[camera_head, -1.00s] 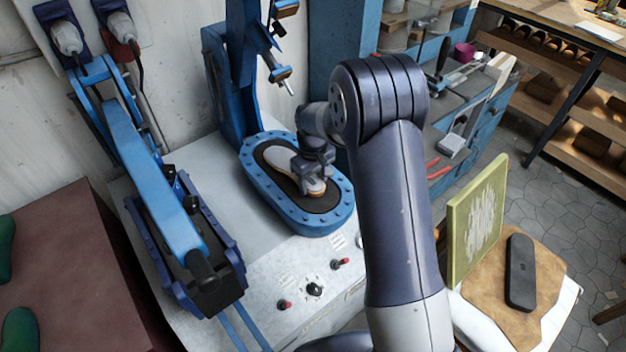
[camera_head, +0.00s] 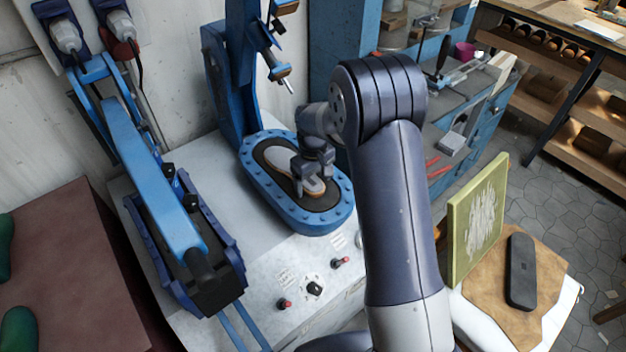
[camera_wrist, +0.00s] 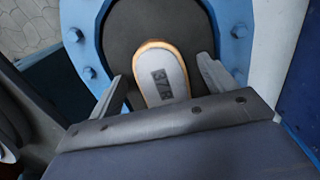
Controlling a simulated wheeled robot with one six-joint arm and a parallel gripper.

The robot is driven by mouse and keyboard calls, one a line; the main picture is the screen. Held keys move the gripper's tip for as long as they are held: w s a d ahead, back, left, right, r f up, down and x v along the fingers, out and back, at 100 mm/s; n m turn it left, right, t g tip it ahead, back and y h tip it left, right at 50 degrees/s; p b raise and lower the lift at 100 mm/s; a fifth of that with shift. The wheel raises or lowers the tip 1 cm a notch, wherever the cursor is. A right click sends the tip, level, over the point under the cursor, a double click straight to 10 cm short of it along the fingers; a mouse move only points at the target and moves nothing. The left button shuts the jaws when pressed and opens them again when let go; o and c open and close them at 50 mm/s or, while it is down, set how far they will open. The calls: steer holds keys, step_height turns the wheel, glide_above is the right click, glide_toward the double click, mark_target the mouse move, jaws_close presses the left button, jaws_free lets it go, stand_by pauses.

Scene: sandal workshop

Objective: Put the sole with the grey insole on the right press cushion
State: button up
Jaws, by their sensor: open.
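The sole with the grey insole (camera_head: 281,161) lies on the dark right press cushion (camera_head: 322,200), inside the blue bolted rim. In the wrist view the sole (camera_wrist: 158,62) shows its grey top, tan edge and a dark printed mark. The cushion (camera_wrist: 120,35) surrounds it there. My gripper (camera_head: 314,178) is over the near part of the sole. In the wrist view my gripper (camera_wrist: 160,82) is open, with one finger on each side of the sole and gaps between. The sole's near end is hidden behind the gripper body.
The left press (camera_head: 165,200) with its blue arm stands beside the cushion. The right press's blue column (camera_head: 232,80) rises behind it. Control knobs (camera_head: 315,288) are on the front panel. A dark sole (camera_head: 520,270) lies on brown leather at the right, beside a yellow-green board (camera_head: 475,220).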

step_height(320, 180, up, 11)
steer(key=b, duration=0.1)
stand_by(0.4)
steer(key=shift+f, duration=0.15)
step_height(320, 180, down, 11)
steer(key=shift+r+p, duration=0.1)
steer(key=shift+p, duration=0.5)
steer(key=shift+r, duration=0.25)
steer(key=shift+f, duration=0.1)
